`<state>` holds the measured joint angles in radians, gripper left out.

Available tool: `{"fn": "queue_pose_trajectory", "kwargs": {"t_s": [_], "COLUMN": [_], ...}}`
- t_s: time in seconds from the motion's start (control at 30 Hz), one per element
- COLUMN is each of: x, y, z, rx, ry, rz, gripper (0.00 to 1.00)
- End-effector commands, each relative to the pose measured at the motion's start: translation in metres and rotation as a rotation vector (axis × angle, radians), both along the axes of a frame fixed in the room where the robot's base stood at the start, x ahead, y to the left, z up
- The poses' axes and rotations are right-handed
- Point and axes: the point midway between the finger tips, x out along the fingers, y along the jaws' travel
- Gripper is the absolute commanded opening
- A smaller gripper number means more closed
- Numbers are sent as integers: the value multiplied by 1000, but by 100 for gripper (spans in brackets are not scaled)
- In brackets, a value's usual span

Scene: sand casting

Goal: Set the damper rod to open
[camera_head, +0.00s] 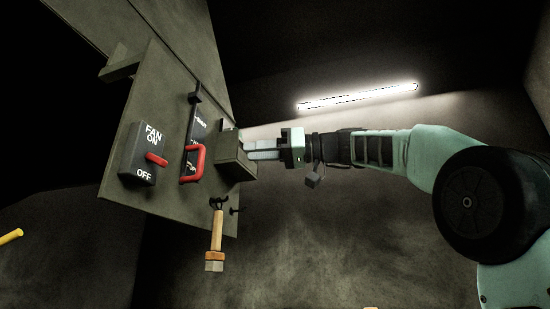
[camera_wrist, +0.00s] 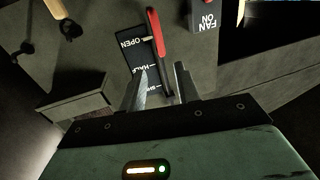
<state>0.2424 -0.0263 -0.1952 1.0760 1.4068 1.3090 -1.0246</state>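The damper rod has a red handle (camera_head: 194,164) on the panel's face in the head view. In the wrist view the red handle (camera_wrist: 156,32) lies alongside a dark scale plate (camera_wrist: 133,46) marked OPEN, HALF and a partly hidden third mark. A small pale pointer by the handle sits close to the OPEN mark. My gripper (camera_wrist: 162,78) has its fingers apart, with the dark lower part of the rod seen between them. The red handle lies beyond the fingertips, and contact cannot be told. In the head view my gripper (camera_head: 258,151) reaches in from the right, its tips hidden behind a box.
The grey box (camera_head: 236,158) juts from the panel's right side, close to my fingers. A fan switch (camera_head: 143,155) with a red lever is left of the handle. A wooden-handled tool (camera_head: 216,235) hangs below. Open room lies right of the panel.

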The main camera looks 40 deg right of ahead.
Motion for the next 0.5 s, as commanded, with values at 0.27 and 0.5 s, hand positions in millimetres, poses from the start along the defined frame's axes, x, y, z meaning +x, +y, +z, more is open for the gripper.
{"fn": "queue_pose_trajectory", "kwargs": {"t_s": [0.27, 0.5], "x": [-24, -27], "y": [-26, -29], "z": [-1, 0], "rx": [-1, -1], "ry": [1, 1], "rz": [-1, 1], "gripper": [32, 32]}}
